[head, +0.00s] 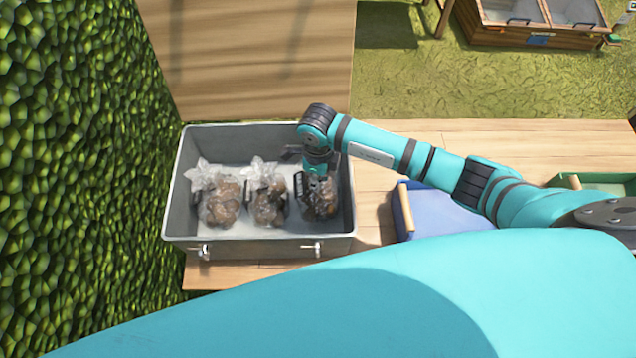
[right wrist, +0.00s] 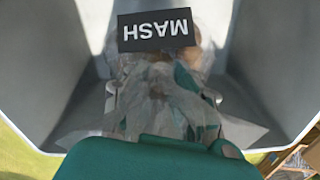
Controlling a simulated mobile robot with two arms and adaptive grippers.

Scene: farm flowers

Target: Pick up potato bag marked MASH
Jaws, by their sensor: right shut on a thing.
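The potato bag marked MASH (right wrist: 158,60) is a clear bag with a black label, its white lettering upside down in the right wrist view. In the head view it appears to be the rightmost bag (head: 322,208) in the grey metal bin (head: 176,210). My right gripper (head: 317,176) reaches down into the bin over this bag. In the right wrist view its fingers (right wrist: 162,93) are shut on the gathered clear plastic at the bag's neck. The bag's underside is hidden, so I cannot tell whether it touches the bin floor. My left gripper is not in view.
Two more clear bags of potatoes, one at the left (head: 222,206) and one in the middle (head: 267,204), sit in the bin. A blue crate (head: 440,212) stands right of the bin on the wooden table (head: 372,205). A green hedge (head: 85,150) rises at the left.

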